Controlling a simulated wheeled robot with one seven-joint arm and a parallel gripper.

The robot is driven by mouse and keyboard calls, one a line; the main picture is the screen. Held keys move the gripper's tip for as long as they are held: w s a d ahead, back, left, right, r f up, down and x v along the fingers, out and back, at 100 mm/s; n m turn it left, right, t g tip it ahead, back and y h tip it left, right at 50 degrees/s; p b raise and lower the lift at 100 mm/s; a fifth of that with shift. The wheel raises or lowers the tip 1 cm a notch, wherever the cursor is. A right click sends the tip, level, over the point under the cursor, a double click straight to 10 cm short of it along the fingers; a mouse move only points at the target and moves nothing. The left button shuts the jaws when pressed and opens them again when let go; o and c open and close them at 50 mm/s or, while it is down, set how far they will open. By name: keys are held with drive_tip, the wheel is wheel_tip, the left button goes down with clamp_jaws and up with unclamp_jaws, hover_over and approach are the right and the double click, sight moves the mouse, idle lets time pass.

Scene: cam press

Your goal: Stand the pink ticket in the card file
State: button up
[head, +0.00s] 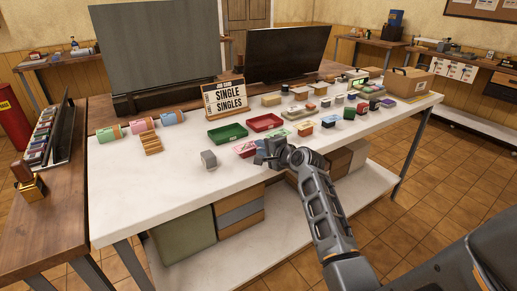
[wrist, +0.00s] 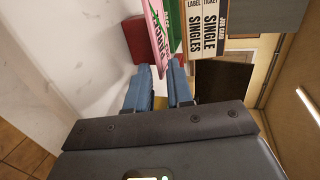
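In the wrist view the ticket (wrist: 157,28) runs down between my gripper's two blue fingers (wrist: 158,72). The fingers appear closed on its near end, though the contact is small in view. A slatted wooden block (head: 151,144), which looks like the card file, stands at the table's left; I cannot make out its slots. It does not show in the wrist view.
A grey cube (head: 208,159) stands between the ticket and the wooden block. A green tray (head: 228,134), a red tray (head: 264,122) and a sign (head: 225,97) are behind. Many small items crowd the right. The front left is clear.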

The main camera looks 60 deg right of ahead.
clamp_jaws()
idle(0.4)
wheel_tip(320, 180, up, 6)
drive_tip(key=p, duration=0.5)
drive_tip(key=shift+w, duration=0.15)
